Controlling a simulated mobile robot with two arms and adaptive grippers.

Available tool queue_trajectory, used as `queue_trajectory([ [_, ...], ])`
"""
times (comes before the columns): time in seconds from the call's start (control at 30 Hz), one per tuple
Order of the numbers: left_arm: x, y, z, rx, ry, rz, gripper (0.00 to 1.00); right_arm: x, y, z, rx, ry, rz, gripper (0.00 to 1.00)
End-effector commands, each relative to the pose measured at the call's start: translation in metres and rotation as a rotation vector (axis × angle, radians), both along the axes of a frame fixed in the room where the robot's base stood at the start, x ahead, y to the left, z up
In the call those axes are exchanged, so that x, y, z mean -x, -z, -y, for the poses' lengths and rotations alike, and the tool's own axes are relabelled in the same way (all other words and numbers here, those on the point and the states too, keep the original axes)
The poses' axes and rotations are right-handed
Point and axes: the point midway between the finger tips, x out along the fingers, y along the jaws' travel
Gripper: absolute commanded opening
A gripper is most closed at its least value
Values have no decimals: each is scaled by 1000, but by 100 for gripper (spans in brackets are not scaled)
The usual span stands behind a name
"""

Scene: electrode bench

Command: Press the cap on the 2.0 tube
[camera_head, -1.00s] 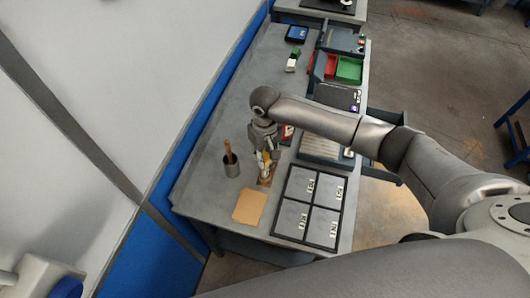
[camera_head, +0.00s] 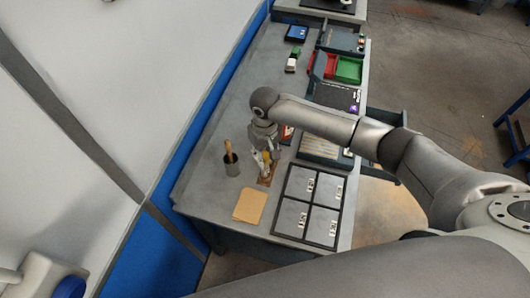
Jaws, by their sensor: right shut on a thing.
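My right gripper (camera_head: 265,164) points down over a small brown stand (camera_head: 267,180) near the front of the grey bench. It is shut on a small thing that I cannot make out. A yellow patch shows at its fingers. The 2.0 tube and its cap are too small or hidden behind the fingers to tell apart here. My left gripper is not in view.
A dark cup (camera_head: 231,166) with a wooden handle stands left of the gripper. A tan mat (camera_head: 249,206) and a black-framed panel tray (camera_head: 309,207) lie in front. A green bin (camera_head: 349,69) and red bin stand farther back. The bench's left middle is clear.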

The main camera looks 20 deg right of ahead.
Motion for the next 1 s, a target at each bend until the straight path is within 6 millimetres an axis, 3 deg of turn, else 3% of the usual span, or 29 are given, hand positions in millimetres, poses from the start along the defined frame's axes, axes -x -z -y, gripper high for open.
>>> queue_trajectory([
  [0.17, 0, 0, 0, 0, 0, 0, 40, 0, 0, 0, 0, 0, 0, 21],
  [0.2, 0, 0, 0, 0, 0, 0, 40, 0, 0, 0, 0, 0, 0, 30],
  [0.4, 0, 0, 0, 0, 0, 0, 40, 0, 0, 0, 0, 0, 0, 53],
  [0.6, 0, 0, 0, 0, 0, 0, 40, 0, 0, 0, 0, 0, 0, 53],
  [0.8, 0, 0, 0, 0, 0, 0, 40, 0, 0, 0, 1, 0, 0, 75],
  [1.0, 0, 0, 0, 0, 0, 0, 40, 0, 0, 0, 1, 0, 0, 75],
])
